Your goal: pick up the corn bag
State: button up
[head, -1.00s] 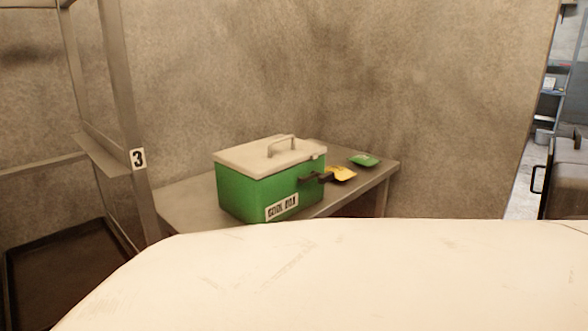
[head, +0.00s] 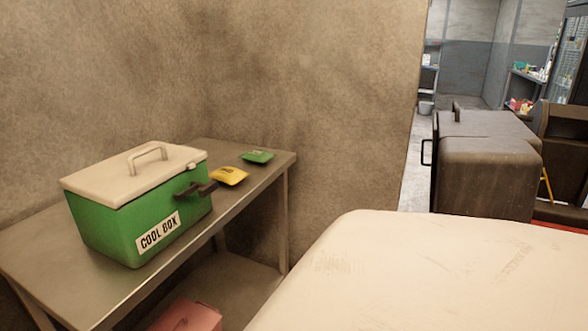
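A small yellow bag (head: 229,176), which I take to be the corn bag, lies flat on the metal table (head: 270,171) against the wall. Its label is too small to read. A green bag (head: 258,157) lies just behind it to the right, apart from it. The green cool box (head: 140,214) with a closed cream lid stands to the left of the yellow bag, and its dark side handle (head: 196,189) sticks out just in front of the bag. My gripper is not in view.
A pink box (head: 187,317) sits low under the table. A large pale surface fills the bottom right; I cannot tell what it is. A doorway opens at the right, with a dark wheeled-looking bin (head: 480,165) and shelves beyond.

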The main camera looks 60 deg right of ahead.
aim_at(227, 175)
jog(key=z, duration=1.45)
jog(key=i+l+u, duration=0.15)
jog(key=l+u, duration=0.25)
jog(key=l, duration=0.25)
jog(key=i+l+u, duration=0.1)
jog(key=l+u, duration=0.35)
jog(key=l, duration=0.2)
jog(key=i, duration=0.95)
